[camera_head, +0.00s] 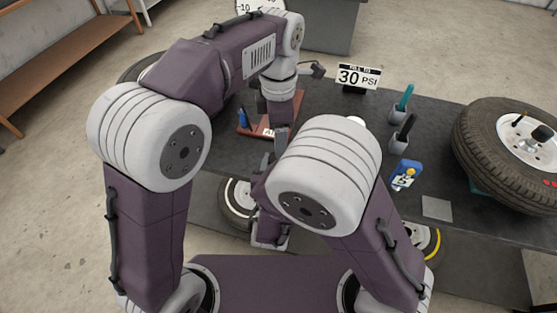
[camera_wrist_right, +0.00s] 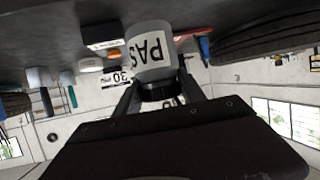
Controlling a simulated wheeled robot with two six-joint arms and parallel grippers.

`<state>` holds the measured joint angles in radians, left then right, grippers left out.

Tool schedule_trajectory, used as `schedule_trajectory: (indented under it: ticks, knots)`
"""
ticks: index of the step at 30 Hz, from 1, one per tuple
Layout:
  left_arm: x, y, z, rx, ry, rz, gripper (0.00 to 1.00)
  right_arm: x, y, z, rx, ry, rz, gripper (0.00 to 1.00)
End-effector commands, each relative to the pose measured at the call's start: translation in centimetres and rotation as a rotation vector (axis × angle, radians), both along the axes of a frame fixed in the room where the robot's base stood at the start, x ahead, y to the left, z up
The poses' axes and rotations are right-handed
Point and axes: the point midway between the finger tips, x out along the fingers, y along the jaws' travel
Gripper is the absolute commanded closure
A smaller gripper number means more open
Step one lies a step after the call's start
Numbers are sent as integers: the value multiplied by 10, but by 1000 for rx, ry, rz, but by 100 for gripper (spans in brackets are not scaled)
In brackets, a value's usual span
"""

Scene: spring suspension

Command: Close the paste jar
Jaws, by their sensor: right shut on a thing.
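The paste jar (camera_wrist_right: 152,55) is a pale grey-white cylinder with large black "PAS" lettering. It shows upside down in the right wrist view, its base towards the dark tabletop. A black lid (camera_wrist_right: 158,92) is at the jar's opening end, between the fingers of my right gripper (camera_wrist_right: 160,90), which is shut on it. I cannot tell how far the lid is seated.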

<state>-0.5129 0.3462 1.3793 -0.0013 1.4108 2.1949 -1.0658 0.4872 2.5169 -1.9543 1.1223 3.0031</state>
Motion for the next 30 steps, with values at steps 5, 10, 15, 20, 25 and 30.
schedule_trajectory:
  ticks: [5, 10, 15, 20, 25, 30]
  knots:
    - [0, 1, -1, 0, 0, 1, 35, 0, 0, 0, 0, -1, 0, 100]
    - [0, 1, -17, 2, 3, 1, 35, 0, 0, 0, 0, -1, 0, 100]
    - [0, 1, -47, 2, 3, 2, 35, 0, 0, 0, 0, -1, 0, 100]
    - [0, 1, -69, 1, 2, 2, 35, 0, 0, 0, 0, -1, 0, 100]
    - [1, 1, -79, 0, 0, 2, 35, 0, 0, 0, 0, -1, 0, 100]
    - [1, 1, -80, -1, 0, 2, 35, 0, 0, 0, 0, -1, 0, 100]
